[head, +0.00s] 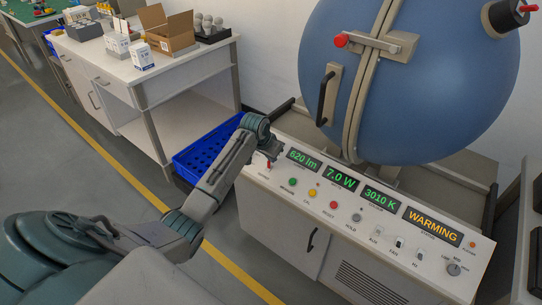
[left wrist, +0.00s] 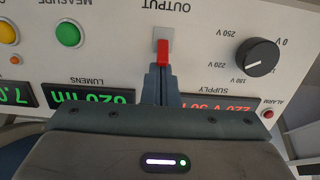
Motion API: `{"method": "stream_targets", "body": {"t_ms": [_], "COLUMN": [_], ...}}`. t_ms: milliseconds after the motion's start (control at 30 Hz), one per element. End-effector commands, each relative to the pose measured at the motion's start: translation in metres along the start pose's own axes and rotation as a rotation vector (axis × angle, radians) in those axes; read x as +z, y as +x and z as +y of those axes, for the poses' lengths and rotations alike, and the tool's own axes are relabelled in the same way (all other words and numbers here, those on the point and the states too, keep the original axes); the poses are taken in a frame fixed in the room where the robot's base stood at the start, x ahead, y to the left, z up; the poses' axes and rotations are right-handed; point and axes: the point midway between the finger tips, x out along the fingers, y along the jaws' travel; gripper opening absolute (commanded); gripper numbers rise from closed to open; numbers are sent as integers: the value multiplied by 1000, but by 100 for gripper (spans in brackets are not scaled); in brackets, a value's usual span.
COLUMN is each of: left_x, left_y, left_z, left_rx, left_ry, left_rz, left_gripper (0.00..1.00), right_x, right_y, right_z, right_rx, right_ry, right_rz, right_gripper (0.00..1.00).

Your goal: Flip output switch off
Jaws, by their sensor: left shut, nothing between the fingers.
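The output switch (left wrist: 163,50) is a small red lever on a pale plate, below the OUTPUT label in the upside-down left wrist view. In the head view the red lever (head: 269,165) shows at the left end of the console panel, partly covered by my gripper. My left gripper (left wrist: 161,72) is shut and empty, with its fingertips right at the lever's end; I cannot tell whether they touch it. In the head view this gripper (head: 276,156) is over the panel's left end. My right gripper is not in view.
The console (head: 284,218) has green displays, a WARMING display (head: 432,226), coloured buttons and toggles. A supply knob (left wrist: 257,57) is beside the output switch. A blue sphere (head: 420,75) stands behind. A blue crate (head: 205,150) and a white workbench (head: 135,85) are left.

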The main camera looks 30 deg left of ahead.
Motion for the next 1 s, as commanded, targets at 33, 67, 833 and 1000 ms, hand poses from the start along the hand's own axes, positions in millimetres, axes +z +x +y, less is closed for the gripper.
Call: {"method": "stream_targets", "body": {"t_ms": [33, 67, 833, 1000], "left_x": [1, 1, 33, 30], "left_y": [-1, -1, -5, -8], "left_z": [0, 0, 0, 0], "left_rx": [0, 0, 1, 1], "left_ry": [0, 0, 0, 0], "left_rz": [9, 17, 588, 581], "left_gripper": [0, 0, 0, 0], "right_x": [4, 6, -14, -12], "right_y": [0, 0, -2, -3], "right_z": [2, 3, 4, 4], "right_rx": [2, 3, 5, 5], "right_ry": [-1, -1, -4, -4], "right_rz": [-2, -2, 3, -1], "right_gripper": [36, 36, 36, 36]}}
